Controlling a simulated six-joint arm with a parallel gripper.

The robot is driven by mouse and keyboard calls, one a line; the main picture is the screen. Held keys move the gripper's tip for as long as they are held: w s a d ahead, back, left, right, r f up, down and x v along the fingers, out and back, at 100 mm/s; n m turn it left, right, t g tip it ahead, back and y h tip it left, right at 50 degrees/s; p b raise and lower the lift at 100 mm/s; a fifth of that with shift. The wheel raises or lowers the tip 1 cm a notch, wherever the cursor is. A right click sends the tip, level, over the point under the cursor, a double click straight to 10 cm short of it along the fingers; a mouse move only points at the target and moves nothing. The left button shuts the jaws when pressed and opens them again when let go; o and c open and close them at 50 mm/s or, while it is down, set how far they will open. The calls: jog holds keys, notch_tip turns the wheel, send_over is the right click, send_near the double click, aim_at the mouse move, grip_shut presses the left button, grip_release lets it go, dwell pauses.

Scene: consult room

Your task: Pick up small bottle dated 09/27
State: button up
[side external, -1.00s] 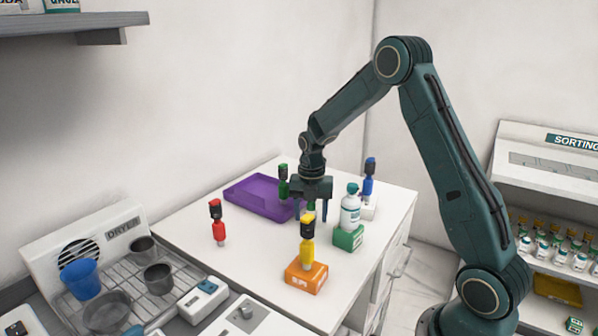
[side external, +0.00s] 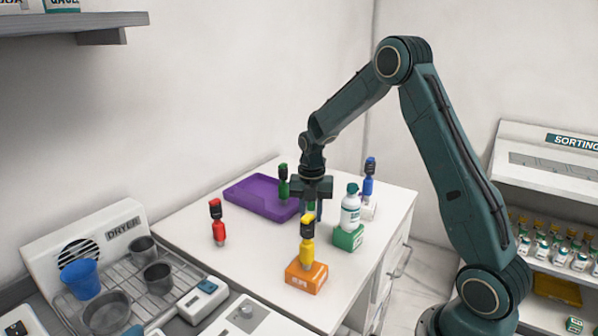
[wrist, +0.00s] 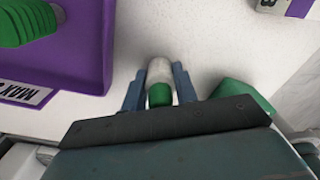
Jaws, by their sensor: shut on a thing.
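My gripper (side external: 311,208) points straight down over the white table and is shut on a small bottle (side external: 311,206). In the wrist view the bottle (wrist: 159,76) has a pale body and a green cap, and lies between the two blue-grey fingers (wrist: 159,92).
A purple tray (side external: 238,196) with a green-topped item (side external: 283,182) is close left. A white bottle (side external: 350,210) on a green block (side external: 348,237) is close right.

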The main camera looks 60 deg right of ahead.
jog(key=shift+r, duration=0.15)
notch_tip(320, 180, up, 20)
dwell(0.6)
dwell(0.5)
